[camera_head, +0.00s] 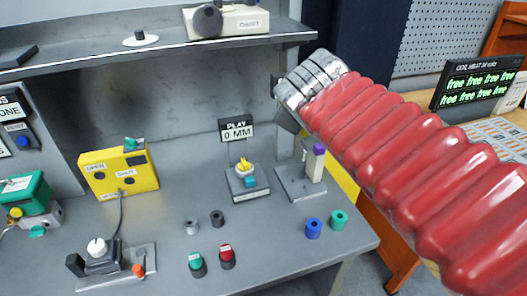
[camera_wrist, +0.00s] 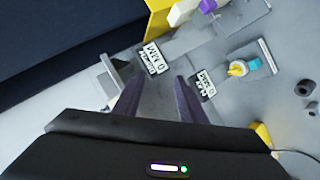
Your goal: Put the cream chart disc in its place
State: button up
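A pale, cream-white disc (camera_head: 140,40) with a small knob in its middle lies on the upper shelf in the head view, left of a cream box labelled like "CHART" (camera_head: 240,22). A dark round part (camera_head: 207,20) is on that box's front left. I cannot be sure that the pale disc is the chart disc. My gripper (camera_wrist: 158,80) shows in the wrist view with its two dark fingers apart and nothing seen between them. It is over the right part of the bench, well away from the disc. In the head view my red-sleeved arm mostly hides it.
The shelf edge (camera_head: 160,58) overhangs the bench. Below stand the PLAY 0 MM sign (camera_head: 237,130), a post with a purple top (camera_head: 315,160), a yellow OPEN/SHUT box (camera_head: 118,170) and several small coloured cylinders. The front middle of the bench has some bare room.

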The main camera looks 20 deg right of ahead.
jog(key=s+a+f+m+g+y, duration=0.2)
jog(key=s+a+f, duration=0.3)
jog(key=s+f, duration=0.3)
jog(key=s+a+f+m+g+y, duration=0.2)
jog(key=s+a+f+m+g, duration=0.2)
jog(key=s+f, duration=0.4)
notch_tip(320, 180, down, 2)
jog(key=shift+s+a+f+m+y, duration=0.15)
jog(key=shift+s+a+m+y, duration=0.3)
jog(key=shift+m, duration=0.35)
jog(key=shift+w, duration=0.1)
jog(key=shift+c, duration=0.9)
